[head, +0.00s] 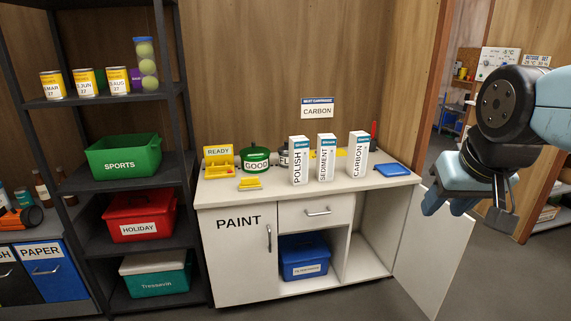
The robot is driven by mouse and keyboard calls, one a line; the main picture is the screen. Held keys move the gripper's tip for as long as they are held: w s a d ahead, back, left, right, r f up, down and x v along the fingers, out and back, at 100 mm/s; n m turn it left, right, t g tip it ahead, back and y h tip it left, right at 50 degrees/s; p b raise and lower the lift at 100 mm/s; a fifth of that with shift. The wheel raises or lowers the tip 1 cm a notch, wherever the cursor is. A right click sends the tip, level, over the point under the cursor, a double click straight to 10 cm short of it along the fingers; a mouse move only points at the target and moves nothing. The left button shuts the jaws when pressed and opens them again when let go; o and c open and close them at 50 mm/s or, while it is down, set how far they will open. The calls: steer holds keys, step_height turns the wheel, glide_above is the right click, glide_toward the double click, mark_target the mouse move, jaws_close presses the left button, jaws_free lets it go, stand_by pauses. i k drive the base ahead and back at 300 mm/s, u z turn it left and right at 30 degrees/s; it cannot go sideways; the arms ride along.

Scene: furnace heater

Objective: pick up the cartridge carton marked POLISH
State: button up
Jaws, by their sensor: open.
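The white carton marked POLISH (299,161) stands upright on the white cabinet top (232,192), its label running up the front face below a blue band. Beside it to the right stand two similar upright cartons, one marked SEDIMENT (326,157) and one marked CARBON (358,155). My gripper (474,213) is open and empty at the right of the head view, well right of the cartons and apart from them. It hangs pointing downward in front of the doorway.
A yellow READY box (219,158), a green GOOD container (255,161) and a blue flat item (391,170) share the top. An opened cabinet door (432,250) stands out at the right. A black shelf rack (85,180) is at the left.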

mark_target(299, 145)
steer(key=u, duration=0.05)
steer(key=i, duration=1)
steer(key=z, duration=0.05)
